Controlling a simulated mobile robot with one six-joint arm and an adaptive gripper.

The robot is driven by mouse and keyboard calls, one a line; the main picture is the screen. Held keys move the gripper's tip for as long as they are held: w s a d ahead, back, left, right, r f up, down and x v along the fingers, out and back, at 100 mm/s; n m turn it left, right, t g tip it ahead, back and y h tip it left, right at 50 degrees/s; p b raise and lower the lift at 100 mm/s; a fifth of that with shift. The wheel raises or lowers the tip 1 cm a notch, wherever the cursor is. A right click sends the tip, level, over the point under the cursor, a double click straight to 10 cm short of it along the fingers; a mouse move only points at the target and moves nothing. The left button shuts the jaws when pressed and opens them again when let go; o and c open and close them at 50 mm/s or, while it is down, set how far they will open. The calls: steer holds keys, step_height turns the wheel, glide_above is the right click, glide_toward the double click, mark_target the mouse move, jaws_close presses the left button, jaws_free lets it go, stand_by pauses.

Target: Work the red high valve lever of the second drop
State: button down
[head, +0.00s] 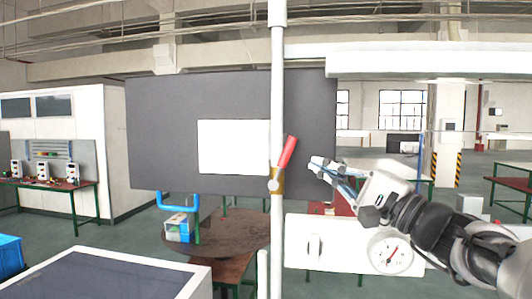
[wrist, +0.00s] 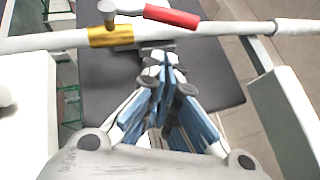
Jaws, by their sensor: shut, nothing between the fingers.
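The red valve lever (head: 287,151) tilts up and to the right from a brass valve body (head: 277,183) on a vertical white pipe (head: 278,90). In the wrist view the red lever (wrist: 171,16) lies nearly along the pipe (wrist: 45,43), beside the brass body (wrist: 111,37). My gripper (head: 316,164) is to the right of the valve, a little below the lever's tip in the head view. It is shut and empty. In the wrist view its closed fingers (wrist: 160,62) point toward the pipe, with the lever beyond them; I see no clear contact.
A dark panel (head: 165,100) with a white sheet stands behind the pipe. A white box with a round gauge (head: 390,252) is below my arm. A round brown table (head: 235,229) and a blue-handled item (head: 178,222) stand at lower left.

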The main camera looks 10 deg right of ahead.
mark_target(284, 161)
steer(key=a, duration=0.1)
steer(key=a+r, duration=0.1)
steer(key=a, duration=0.1)
steer(key=shift+r+p, duration=0.15)
steer(key=shift+p, duration=0.25)
steer(key=shift+w+a+r+n+g+b, duration=0.2)
steer(key=shift+a+r+n+g+b, duration=0.15)
steer(key=shift+a+r, duration=0.35)
steer(key=shift+w+a+r+n+g+b, duration=0.15)
steer(key=shift+a+r+n+g+b, duration=0.1)
steer(key=shift+a+r+b, duration=0.3)
